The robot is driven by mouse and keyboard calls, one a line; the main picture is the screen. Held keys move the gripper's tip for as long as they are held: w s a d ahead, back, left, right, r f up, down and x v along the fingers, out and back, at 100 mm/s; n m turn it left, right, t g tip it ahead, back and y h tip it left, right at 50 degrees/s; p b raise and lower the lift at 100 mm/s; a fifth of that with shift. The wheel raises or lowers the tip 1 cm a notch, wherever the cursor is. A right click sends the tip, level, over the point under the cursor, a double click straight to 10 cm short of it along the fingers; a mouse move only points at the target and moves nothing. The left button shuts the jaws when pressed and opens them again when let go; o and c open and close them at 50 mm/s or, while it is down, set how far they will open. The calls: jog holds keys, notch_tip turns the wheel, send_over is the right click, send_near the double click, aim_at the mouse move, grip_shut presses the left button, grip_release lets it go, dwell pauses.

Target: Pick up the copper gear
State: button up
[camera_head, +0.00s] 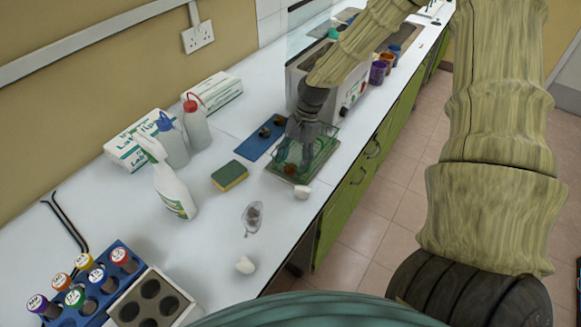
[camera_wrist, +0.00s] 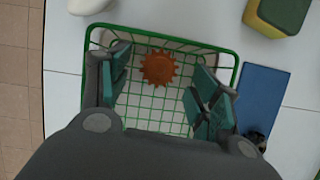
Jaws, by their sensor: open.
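The copper gear (camera_wrist: 159,68) is a toothed orange-brown disc lying in a green wire basket (camera_wrist: 190,43), near the basket's far side in the wrist view. In the head view the gear (camera_head: 290,169) shows small and partly through the basket's wires. My gripper (camera_wrist: 162,98) is open over the basket, its teal-padded fingers to the left and right. The gear lies beyond the fingertips and looks apart from them. In the head view my gripper (camera_head: 303,145) is above the basket (camera_head: 322,160). Nothing is held.
A blue mat (camera_head: 257,142) with small dark parts lies beside the basket, and a sponge (camera_head: 229,176) lies nearer. A grey machine (camera_head: 345,95) stands behind. White pieces (camera_head: 302,192) lie near the bench's front edge. Bottles and a vial rack (camera_head: 125,250) are at left.

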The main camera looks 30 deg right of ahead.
jog(key=shift+s, duration=0.15)
grip_shut()
jog(key=shift+r, duration=0.1)
